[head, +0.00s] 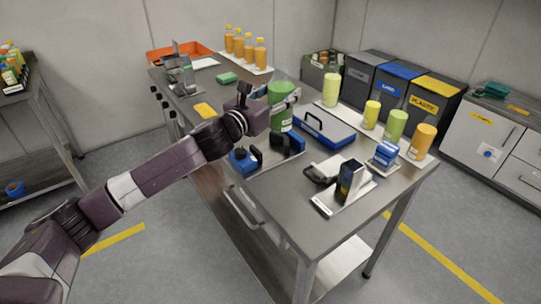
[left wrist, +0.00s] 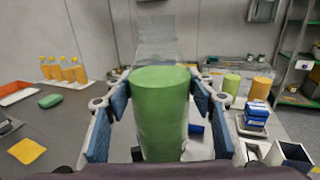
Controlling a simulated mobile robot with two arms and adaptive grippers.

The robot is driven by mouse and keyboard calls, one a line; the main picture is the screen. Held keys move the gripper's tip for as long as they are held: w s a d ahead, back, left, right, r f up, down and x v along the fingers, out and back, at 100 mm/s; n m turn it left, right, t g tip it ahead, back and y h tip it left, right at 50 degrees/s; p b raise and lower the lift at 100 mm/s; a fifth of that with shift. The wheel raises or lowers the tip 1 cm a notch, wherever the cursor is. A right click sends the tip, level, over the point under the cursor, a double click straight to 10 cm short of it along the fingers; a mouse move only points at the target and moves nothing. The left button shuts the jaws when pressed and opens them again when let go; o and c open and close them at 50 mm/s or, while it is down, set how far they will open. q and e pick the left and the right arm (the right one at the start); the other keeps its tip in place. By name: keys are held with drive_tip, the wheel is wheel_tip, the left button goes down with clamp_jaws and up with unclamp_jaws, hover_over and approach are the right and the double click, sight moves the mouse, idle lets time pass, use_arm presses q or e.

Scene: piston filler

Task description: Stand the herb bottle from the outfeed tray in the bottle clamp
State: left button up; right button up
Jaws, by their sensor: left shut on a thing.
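The green herb bottle (head: 281,117) has a clear upper part. My left gripper (head: 290,98) is shut on it, and in the left wrist view the green body (left wrist: 160,112) stands upright between the blue finger pads. The bottle is over or just behind a black and blue clamp-like fixture (head: 287,143) on a light plate; whether its base touches anything is hidden. A second blue and black part (head: 243,159) of the fixture is at its left. My right gripper is not in view.
A pale tray (head: 413,158) with yellow, green and orange cylinders runs along the right edge. A blue and grey case (head: 324,130) lies right of the bottle. Orange bottles (head: 245,48) and an orange bin (head: 160,57) stand at the back. A black and white device (head: 345,185) is near front.

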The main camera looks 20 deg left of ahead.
use_arm(q)
drive_tip(key=w+a+r, duration=0.3)
drive_tip(key=a+r, duration=0.1)
drive_tip(key=r, duration=0.3)
wheel_tip(320, 180, down, 20)
drive_tip(key=b, duration=0.2)
drive_tip(key=shift+w+r, duration=0.15)
drive_tip(key=shift+w, duration=0.05)
drive_tip(key=shift+b, duration=0.3)
drive_tip(key=o, duration=1.7)
drive_tip(key=shift+a+f+y, duration=0.1)
drive_tip(key=shift+f+y, duration=0.1)
drive_tip(key=shift+y, duration=0.1)
drive_tip(key=shift+o, duration=0.2)
drive_tip(key=shift+r, duration=0.1)
